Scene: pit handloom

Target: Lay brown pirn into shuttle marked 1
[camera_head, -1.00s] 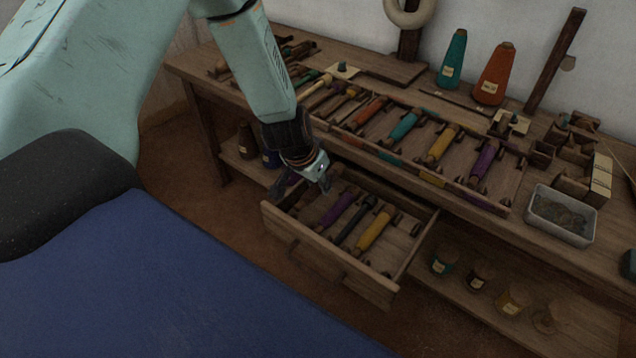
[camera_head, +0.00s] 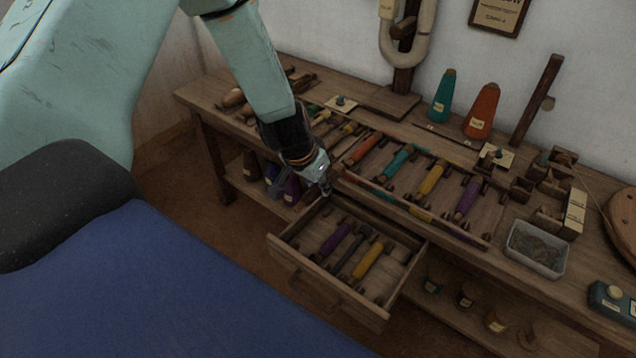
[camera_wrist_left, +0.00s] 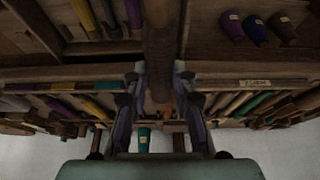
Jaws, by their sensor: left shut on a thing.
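My left gripper (camera_head: 324,184) is shut on the brown pirn (camera_wrist_left: 160,45), which runs lengthwise between the fingers (camera_wrist_left: 160,100) in the left wrist view. In the head view the gripper is above the back left of the open drawer (camera_head: 330,293), close to the table's front edge, and hides the pirn. Brown wooden pieces that may be shuttles (camera_head: 234,97) lie at the table's left end. I cannot read a mark 1 on any of them. My right gripper is not in view.
The drawer holds purple (camera_head: 336,239), dark (camera_head: 352,253) and yellow (camera_head: 368,262) pirns. A rack on the table holds orange (camera_head: 364,148), teal (camera_head: 398,161), yellow (camera_head: 432,177) and purple (camera_head: 467,199) pirns. Cones (camera_head: 481,112) and a clear tub (camera_head: 536,249) stand to the right.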

